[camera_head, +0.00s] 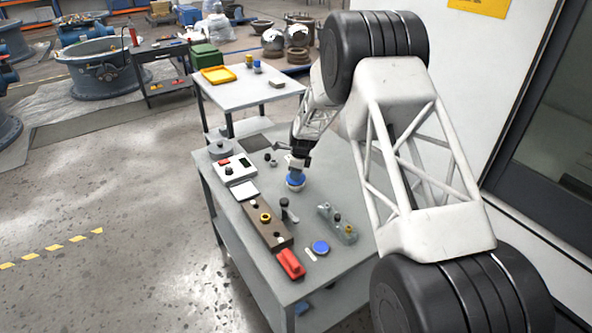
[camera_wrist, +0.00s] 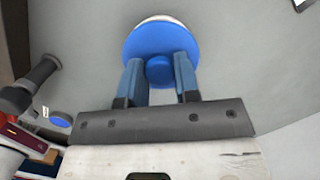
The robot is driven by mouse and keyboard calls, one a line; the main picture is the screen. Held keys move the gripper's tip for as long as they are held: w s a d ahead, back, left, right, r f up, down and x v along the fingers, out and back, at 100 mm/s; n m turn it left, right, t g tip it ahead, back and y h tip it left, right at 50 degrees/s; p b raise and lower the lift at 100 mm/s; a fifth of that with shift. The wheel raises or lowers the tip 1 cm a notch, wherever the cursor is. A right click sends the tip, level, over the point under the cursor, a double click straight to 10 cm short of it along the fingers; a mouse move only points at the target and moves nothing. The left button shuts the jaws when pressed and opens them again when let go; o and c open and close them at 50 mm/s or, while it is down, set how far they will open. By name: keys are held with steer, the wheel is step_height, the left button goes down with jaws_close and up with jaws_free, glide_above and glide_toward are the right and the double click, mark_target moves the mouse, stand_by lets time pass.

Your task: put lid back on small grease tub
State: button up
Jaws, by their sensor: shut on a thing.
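A round blue lid (camera_head: 295,179) with a blue knob is below my gripper (camera_head: 297,168) on the grey workbench. In the wrist view my gripper's two blue fingers (camera_wrist: 159,66) are shut on the knob of the lid (camera_wrist: 160,42). A small whitish tub (camera_head: 295,187) shows under the lid in the head view, and its pale edge (camera_wrist: 166,18) shows past the lid in the wrist view. I cannot tell whether the lid is fully seated or slightly above the tub. The lid hides the tub's opening.
A second blue disc (camera_head: 320,247) lies near the front of the workbench (camera_head: 262,191). A brown block (camera_head: 267,222), a red item (camera_head: 291,264), a dark upright handle (camera_head: 286,208) and a grey fixture (camera_head: 337,224) stand nearby. Bare bench surrounds the tub.

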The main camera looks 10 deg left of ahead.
steer(key=shift+f, duration=0.4)
steer(key=shift+f, duration=0.2)
stand_by(2.2)
steer(key=o, duration=1.4)
steer(key=shift+o, duration=0.2)
steer(key=shift+r, duration=0.2)
steer(key=shift+r, duration=2.3)
jaws_close()
